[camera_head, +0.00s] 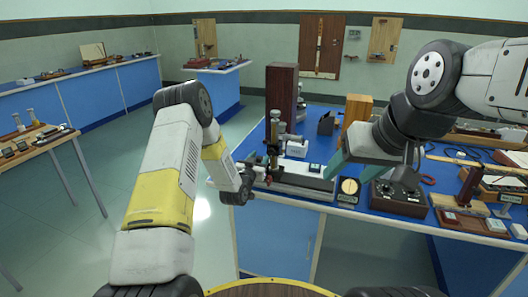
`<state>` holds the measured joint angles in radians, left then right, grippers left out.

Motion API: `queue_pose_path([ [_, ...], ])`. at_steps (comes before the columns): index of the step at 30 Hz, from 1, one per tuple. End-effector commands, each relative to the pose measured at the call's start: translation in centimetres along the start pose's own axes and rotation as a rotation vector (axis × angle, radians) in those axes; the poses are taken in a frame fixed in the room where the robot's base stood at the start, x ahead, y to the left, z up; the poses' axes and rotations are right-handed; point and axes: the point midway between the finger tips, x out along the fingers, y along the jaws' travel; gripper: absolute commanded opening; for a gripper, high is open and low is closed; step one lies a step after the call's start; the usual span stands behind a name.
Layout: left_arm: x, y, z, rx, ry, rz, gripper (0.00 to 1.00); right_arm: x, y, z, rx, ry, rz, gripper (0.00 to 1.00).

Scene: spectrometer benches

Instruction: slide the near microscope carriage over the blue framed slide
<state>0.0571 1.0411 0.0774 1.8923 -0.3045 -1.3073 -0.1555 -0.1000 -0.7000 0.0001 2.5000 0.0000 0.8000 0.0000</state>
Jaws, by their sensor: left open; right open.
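A small blue framed slide (315,168) lies on the pale strip of the bench, right of the carriage. My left gripper (257,170) is open at the left end of the bench, close to the carriage's foot; whether it touches cannot be told. My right gripper (352,168) is open with teal fingers, above the table right of the slide, and appears empty.
A round yellow dial (349,188) and a dark box with knobs (398,198) stand right of the bench. A tall dark wooden block (282,88) and a yellow wooden block (357,108) stand behind. Trays of parts crowd the right side.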

Motion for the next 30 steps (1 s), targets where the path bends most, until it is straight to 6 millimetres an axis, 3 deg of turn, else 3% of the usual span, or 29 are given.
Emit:
queue_pose_path([
  [6,2.1,0.0,0.0,-0.001,0.001,-0.001,0.45,0.0,0.0,0.0,0.0,0.0,0.0,0.6],
  [14,2.3,0.0,0.0,-0.001,-0.001,0.0,0.45,0.0,0.0,0.0,0.0,0.0,0.0,0.6],
  [15,2.3,0.0,0.0,-0.001,-0.001,0.0,0.43,0.0,0.0,0.0,0.0,0.0,0.0,0.6],
  [22,2.3,0.0,0.0,-0.001,-0.001,0.0,0.0,0.0,0.0,0.0,0.0,0.0,0.0,0.6],
  [30,2.2,0.0,0.0,0.0,-0.001,0.0,0.0,0.0,0.0,0.0,0.0,0.0,0.0,0.6],
])
